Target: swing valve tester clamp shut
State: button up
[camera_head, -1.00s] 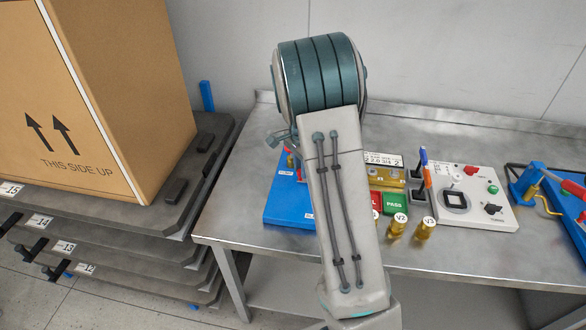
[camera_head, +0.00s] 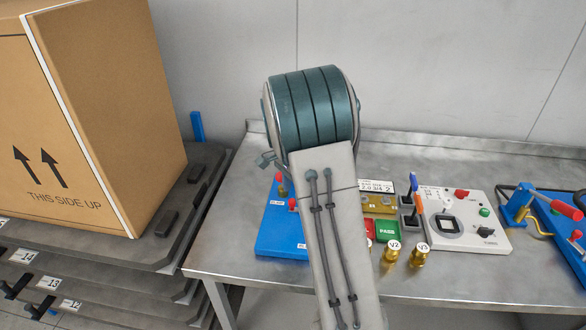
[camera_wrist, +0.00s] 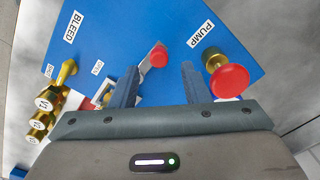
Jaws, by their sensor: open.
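The blue board of the tester (camera_head: 284,238) lies at the left end of the metal bench, partly hidden behind my arm. In the wrist view the board (camera_wrist: 170,18) carries BLEED and PUMP labels. A metal lever with a red knob (camera_wrist: 159,56), which looks like the clamp handle, stands ahead of the gap between my fingers. Whether it touches either finger I cannot tell. My gripper (camera_wrist: 160,70) is open, with nothing visibly held. A brass part with a larger red knob (camera_wrist: 229,80) is right of the right finger, by PUMP. My arm hides my gripper in the head view.
Brass valves (camera_wrist: 42,118) show at left in the wrist view. Two brass valves (camera_head: 420,254) stand near the bench's front edge, beside the green PASS block (camera_head: 387,230). A white control panel (camera_head: 465,222) and a red-handled tool (camera_head: 558,199) are to the right. A large carton (camera_head: 95,110) is at left.

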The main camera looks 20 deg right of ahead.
notch_tip(320, 180, up, 11)
jog(key=shift+b, duration=0.35)
